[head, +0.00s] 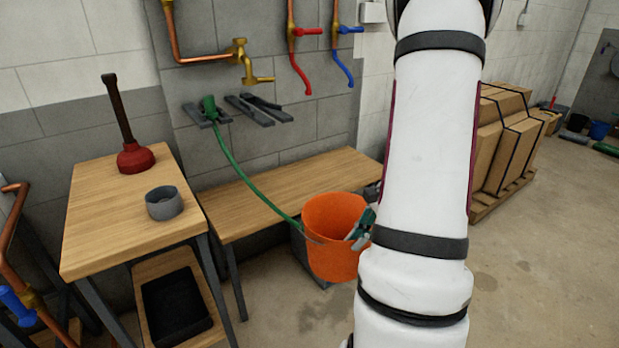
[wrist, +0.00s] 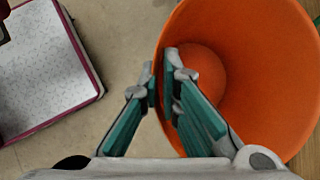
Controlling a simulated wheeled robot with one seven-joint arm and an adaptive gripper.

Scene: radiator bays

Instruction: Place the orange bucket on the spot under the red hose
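The orange bucket (head: 330,218) is at the front right of the low wooden bench (head: 262,192), overlapping its front edge in the head view. I cannot tell what its base rests on. My gripper (head: 362,226) is at the bucket's right side. In the wrist view my gripper (wrist: 161,82) has one finger outside and one inside the wall of the bucket (wrist: 250,75), with the fingers closed on it. The bucket looks empty inside. The red hose (head: 301,72) hangs from a red-handled valve on the wall, above the back of the bench.
A blue hose (head: 343,68) hangs right of the red one, a brass tap (head: 248,66) left. A higher table (head: 95,232) at left holds a plunger (head: 134,155) and grey cup (head: 164,203). Strapped boxes (head: 500,140) stand right.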

